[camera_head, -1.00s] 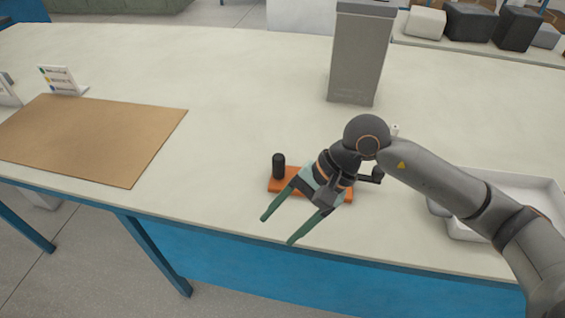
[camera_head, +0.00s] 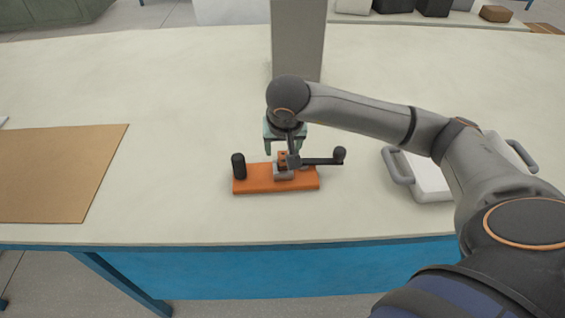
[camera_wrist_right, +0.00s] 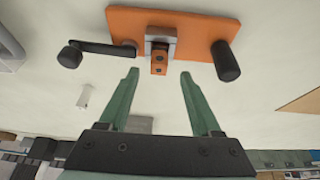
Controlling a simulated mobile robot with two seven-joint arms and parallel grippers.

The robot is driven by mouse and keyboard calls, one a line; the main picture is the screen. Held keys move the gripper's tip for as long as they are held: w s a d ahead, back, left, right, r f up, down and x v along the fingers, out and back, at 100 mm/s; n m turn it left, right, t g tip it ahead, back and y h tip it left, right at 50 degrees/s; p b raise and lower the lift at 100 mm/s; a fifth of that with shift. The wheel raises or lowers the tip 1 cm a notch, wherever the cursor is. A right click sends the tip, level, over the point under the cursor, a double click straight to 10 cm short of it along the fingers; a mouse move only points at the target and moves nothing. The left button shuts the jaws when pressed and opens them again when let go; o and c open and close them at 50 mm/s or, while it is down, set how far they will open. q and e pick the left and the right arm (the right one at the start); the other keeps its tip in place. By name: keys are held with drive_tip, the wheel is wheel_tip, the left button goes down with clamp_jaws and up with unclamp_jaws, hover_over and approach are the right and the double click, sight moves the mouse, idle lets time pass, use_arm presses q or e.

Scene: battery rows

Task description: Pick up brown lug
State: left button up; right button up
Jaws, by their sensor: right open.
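The brown lug (camera_wrist_right: 159,64) is a small block with dark holes. It sits in a grey clamp (camera_wrist_right: 161,38) on an orange base plate (camera_wrist_right: 190,26); the lug also shows in the head view (camera_head: 283,156), partly hidden by my gripper. My right gripper (camera_wrist_right: 159,78) is open and empty, its green fingers pointing toward the fixture. In the wrist view the lug appears between and just beyond the fingertips. In the head view my right gripper (camera_head: 284,148) is just behind and above the lug. Whether they touch is unclear. My left gripper is not in view.
A black post (camera_head: 238,166) stands at the plate's left end, and a crank handle (camera_head: 322,161) with a black knob extends right. A white tray with grey handles (camera_head: 430,182) is to the right. A brown mat (camera_head: 60,170) lies left, with clear table between.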

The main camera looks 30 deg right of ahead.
sight(283, 154)
drive_tip(key=x, duration=0.5)
drive_tip(key=shift+d, duration=0.1)
clamp_jaws()
idle(0.3)
